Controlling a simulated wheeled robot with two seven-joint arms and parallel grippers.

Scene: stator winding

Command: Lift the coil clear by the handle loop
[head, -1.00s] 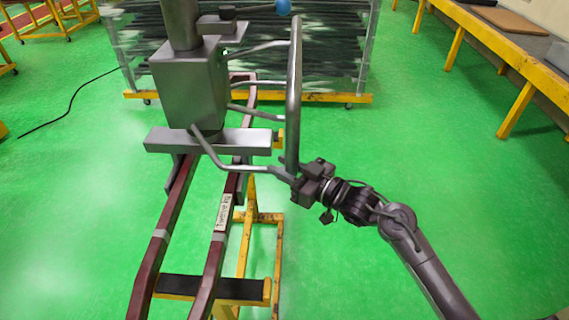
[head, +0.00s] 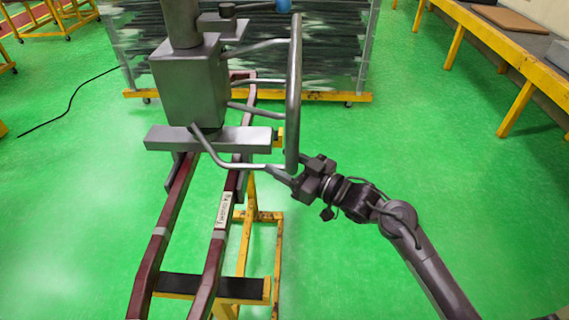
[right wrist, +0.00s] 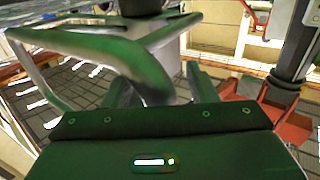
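The coil (head: 167,225) is a long, narrow dark-red loop with grey bands and a white label. It runs from the near floor area back beneath a grey lifting head (head: 188,88). The handle loop (head: 293,95) is a bent grey tube on the right side of that head; it also shows large in the right wrist view (right wrist: 100,48). My right gripper (head: 291,168) is at the loop's lower corner, its fingers spread apart near the tube. I cannot tell whether they touch it. My left gripper is not in view.
A yellow stand (head: 277,255) with a black pad (head: 213,287) is under the coil. A rack of dark bars (head: 320,55) stands behind, and a yellow-edged bench (head: 510,50) is at the upper right. The green floor on the right is clear.

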